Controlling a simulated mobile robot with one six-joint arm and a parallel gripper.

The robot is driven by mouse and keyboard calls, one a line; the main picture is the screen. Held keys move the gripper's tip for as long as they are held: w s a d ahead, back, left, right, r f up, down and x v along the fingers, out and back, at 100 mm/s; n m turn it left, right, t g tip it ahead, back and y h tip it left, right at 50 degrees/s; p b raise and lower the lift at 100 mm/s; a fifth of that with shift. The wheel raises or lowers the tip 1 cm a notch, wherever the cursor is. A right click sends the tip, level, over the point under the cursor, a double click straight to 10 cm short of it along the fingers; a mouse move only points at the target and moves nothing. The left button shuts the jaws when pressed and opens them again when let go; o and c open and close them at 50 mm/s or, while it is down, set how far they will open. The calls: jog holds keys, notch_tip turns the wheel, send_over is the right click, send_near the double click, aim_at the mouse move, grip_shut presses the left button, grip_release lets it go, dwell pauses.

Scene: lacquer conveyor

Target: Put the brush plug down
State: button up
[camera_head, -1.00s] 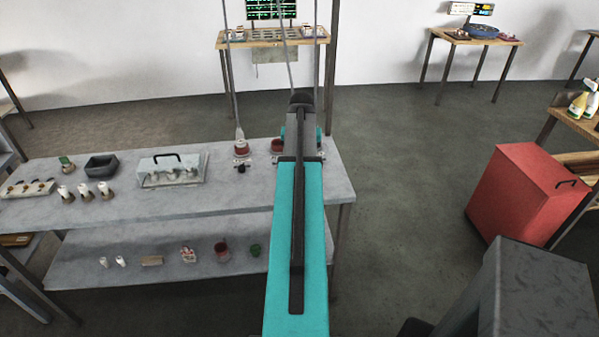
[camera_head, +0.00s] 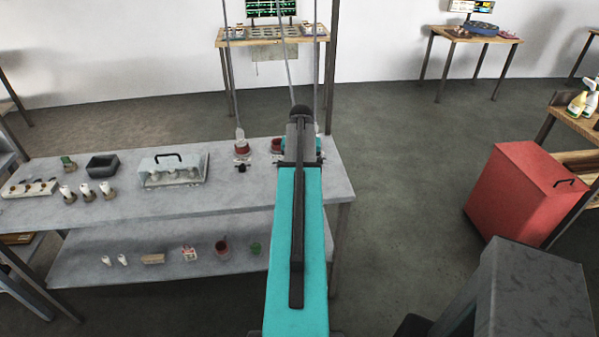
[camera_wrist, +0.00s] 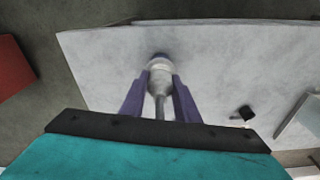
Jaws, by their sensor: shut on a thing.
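My gripper (camera_wrist: 160,88) shows in the wrist view with two purple fingers. They are closed on a pale plug (camera_wrist: 160,70) with a thin grey stem, which I take to be the brush plug. It is over the light grey stone table top (camera_wrist: 105,65). I cannot tell whether its far end touches the table. In the head view my arm hides the gripper and the plug, and the same table (camera_head: 230,200) stands in front of me.
In the head view a white tray with a black handle (camera_head: 173,178), a dark grey bin (camera_head: 103,166) and several small pots stand on the table's left. Red pots (camera_head: 242,148) stand at its back, near hanging cables. A red cabinet (camera_head: 510,195) stands right. A small black object (camera_wrist: 244,113) lies near the gripper.

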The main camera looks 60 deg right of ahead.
jog(key=shift+f, duration=0.1)
jog(key=o, duration=1.1)
jog(key=shift+o, duration=0.2)
jog(key=shift+r, duration=0.2)
notch_tip(320, 180, up, 12)
jog(key=a+b, duration=0.1)
jog(key=b, duration=0.2)
jog(key=shift+s, duration=0.3)
jog(key=shift+a+f, duration=0.1)
